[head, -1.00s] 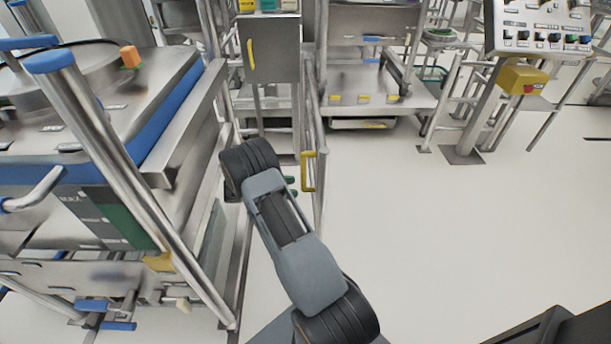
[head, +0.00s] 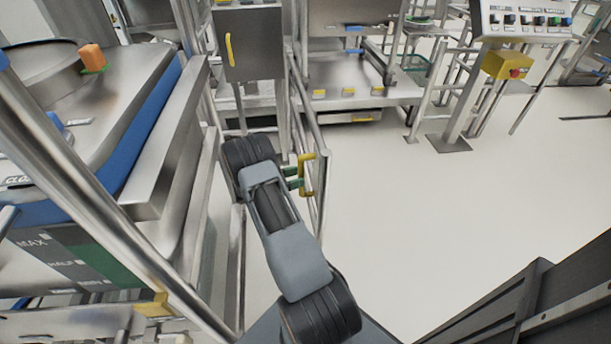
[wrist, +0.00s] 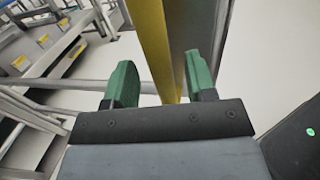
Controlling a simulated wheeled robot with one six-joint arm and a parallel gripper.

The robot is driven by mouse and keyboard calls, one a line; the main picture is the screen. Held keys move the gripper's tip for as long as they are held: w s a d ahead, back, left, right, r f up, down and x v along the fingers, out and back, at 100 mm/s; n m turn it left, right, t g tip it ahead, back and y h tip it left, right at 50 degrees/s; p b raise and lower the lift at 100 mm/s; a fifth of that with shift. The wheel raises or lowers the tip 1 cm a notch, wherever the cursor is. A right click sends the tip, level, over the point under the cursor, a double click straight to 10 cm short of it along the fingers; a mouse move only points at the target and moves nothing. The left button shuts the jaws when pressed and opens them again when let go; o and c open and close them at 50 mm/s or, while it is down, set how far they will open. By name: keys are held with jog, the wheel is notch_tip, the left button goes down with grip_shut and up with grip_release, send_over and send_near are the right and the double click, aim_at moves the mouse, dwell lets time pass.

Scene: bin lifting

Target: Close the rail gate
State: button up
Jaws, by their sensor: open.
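The rail gate (head: 307,112) is a metal tube frame standing in the middle of the head view, running from the back machine toward me. Its yellow handle (head: 309,176) is upright on the near end. My gripper (head: 295,180) is at the handle, its green fingertips partly hidden behind my arm. In the wrist view my gripper (wrist: 158,85) is open, and the yellow handle (wrist: 153,40) passes between the two green fingers, closer to the right one. I cannot tell whether either finger touches it. A grey gate post (wrist: 190,30) shows just behind the handle.
A steel machine with a blue edge (head: 150,120) stands close on the left, with a slanting rail (head: 85,185) before it. A control panel (head: 525,20) with a yellow stop box (head: 508,66) stands back right. The pale floor (head: 420,210) to the right is clear.

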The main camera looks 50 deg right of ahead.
jog(key=shift+x, duration=2)
jog(key=shift+c, duration=0.2)
grip_shut()
